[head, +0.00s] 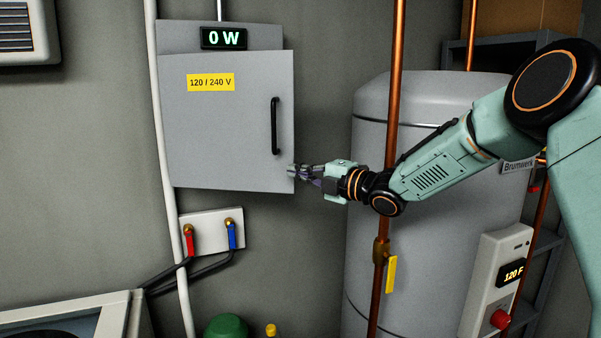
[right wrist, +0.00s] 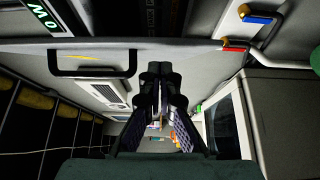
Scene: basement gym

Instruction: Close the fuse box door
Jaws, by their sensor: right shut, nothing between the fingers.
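The grey fuse box door (head: 225,140) hangs on the wall at the upper left of the head view, with a yellow "120 / 240 V" label and a black bar handle (head: 275,125). It stands ajar. The right wrist view shows its long free edge, the handle (right wrist: 95,72) and dark parts inside the box (right wrist: 165,12) beyond that edge. My right gripper (head: 293,171) is shut and empty at the door's lower right edge, below the handle; its fingertips (right wrist: 160,72) show in the wrist view. I cannot tell whether they touch the door. My left gripper is out of view.
A copper pipe (head: 392,100) and a grey water tank (head: 430,90) stand right of the door, beside my right arm. A white conduit (head: 159,130) runs along the door's left side. Red and blue valves (head: 231,236) sit below.

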